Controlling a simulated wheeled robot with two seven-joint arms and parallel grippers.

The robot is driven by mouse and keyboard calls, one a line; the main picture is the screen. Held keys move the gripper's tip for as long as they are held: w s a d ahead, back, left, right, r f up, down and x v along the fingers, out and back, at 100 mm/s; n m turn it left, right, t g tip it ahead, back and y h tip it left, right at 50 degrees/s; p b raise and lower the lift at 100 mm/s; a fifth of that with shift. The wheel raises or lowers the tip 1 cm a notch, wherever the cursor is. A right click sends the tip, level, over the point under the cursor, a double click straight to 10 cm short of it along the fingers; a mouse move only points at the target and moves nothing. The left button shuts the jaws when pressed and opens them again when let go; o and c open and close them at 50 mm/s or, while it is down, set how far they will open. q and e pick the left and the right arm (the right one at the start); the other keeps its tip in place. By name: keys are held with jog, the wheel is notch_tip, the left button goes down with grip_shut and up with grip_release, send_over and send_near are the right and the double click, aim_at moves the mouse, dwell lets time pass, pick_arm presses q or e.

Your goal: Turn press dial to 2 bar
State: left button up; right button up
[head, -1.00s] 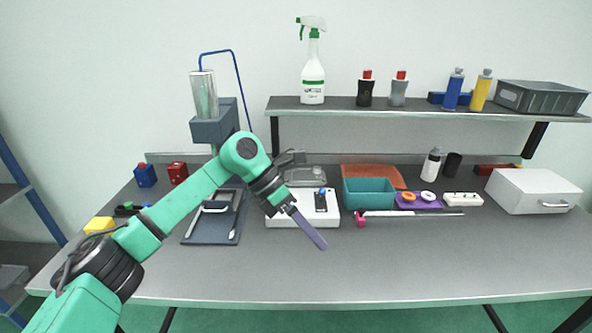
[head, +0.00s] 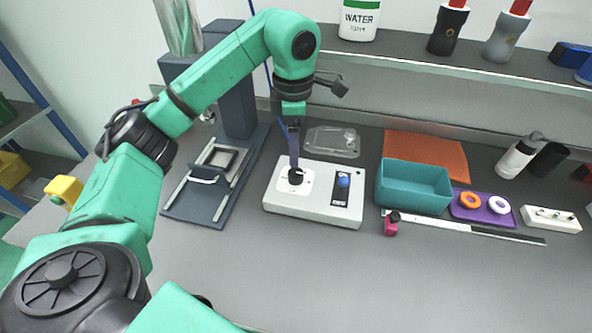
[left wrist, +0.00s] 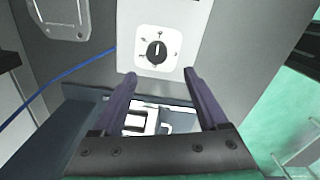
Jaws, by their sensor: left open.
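The press dial (left wrist: 157,52) is a round black knob on a square white plate with small marks around it. Its white pointer line points roughly up in the left wrist view. The marks are too small to read. In the head view the dial (head: 296,177) sits on the left part of a white control box (head: 315,205), partly behind my finger. My left gripper (head: 295,165) points down just above the dial. In the left wrist view its two purple fingers (left wrist: 160,74) are apart, with nothing between them and the dial beyond their tips. My right gripper is out of view.
The dark press base (head: 213,200) stands left of the box. A clear tray (head: 333,142) lies behind it, and a teal bin (head: 413,187) stands to the right. A pink-ended item (head: 391,226) lies in front of the bin. The front of the table is clear.

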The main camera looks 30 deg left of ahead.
aim_at(295, 172)
pick_arm(q)
notch_tip(295, 172, down, 4)
jog(key=shift+w+r+b, duration=0.1)
jog(key=shift+r+b, duration=0.1)
jog(key=shift+b, duration=0.15)
jog(key=f, duration=0.1)
jog(key=f+p, duration=0.1)
jog(key=f, duration=0.2)
jog(key=shift+w+f, duration=0.1)
jog(key=shift+w, duration=0.2)
jog(key=shift+s+f, duration=0.15)
jog(key=shift+f, duration=0.1)
jog(key=shift+c, duration=0.7)
grip_shut()
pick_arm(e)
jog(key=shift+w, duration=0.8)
